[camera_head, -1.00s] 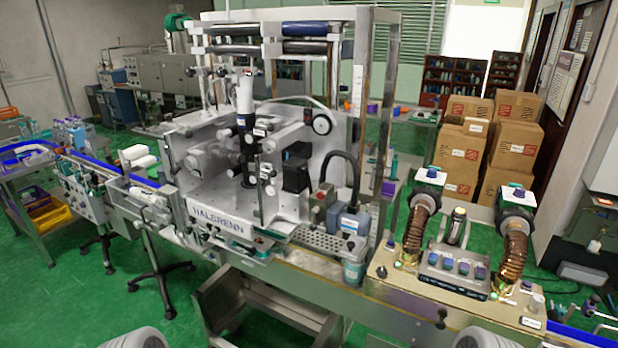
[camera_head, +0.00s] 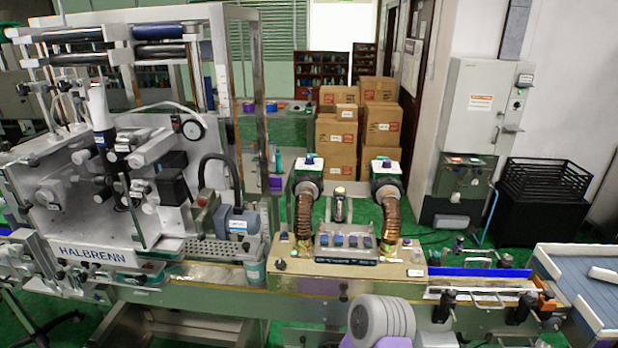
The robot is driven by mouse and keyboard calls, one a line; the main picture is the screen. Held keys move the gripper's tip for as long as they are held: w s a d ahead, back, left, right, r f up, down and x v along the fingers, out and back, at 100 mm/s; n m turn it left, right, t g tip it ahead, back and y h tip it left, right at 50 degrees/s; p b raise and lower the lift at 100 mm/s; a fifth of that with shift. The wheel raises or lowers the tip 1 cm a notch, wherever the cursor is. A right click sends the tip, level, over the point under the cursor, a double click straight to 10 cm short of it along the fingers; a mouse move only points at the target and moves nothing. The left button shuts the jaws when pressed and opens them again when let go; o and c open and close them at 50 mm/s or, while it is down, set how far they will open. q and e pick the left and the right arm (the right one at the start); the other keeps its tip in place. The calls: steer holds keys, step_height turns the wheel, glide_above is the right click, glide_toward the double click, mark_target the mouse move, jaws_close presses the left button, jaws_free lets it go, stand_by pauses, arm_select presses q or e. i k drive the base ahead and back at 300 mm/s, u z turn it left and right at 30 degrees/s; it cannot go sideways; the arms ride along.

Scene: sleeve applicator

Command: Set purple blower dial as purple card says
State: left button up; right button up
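Two blowers with coiled copper-coloured hoses stand on a tan bench plate (camera_head: 300,282). The left blower (camera_head: 308,180) has a blue knob (camera_head: 309,160) on its white top. The right blower (camera_head: 386,181) has a purple-blue knob (camera_head: 386,163). Between the hoses is a grey control box (camera_head: 346,250) with a row of small blue and purple dials. Their settings are too small to read. I cannot make out a purple card; a small white label (camera_head: 415,272) lies at the plate's right end. Neither gripper is in view; a grey rounded part of my arm shows at the bottom.
The white HALBRENN machine (camera_head: 95,255) fills the left side. Cardboard boxes (camera_head: 337,140) are stacked behind the blowers. A conveyor (camera_head: 480,272) with a blue rail runs right, towards a blue-topped table (camera_head: 590,285). A black crate stack (camera_head: 540,195) stands behind.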

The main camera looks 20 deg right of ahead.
mark_target(386, 164)
steer(key=z, duration=1.3)
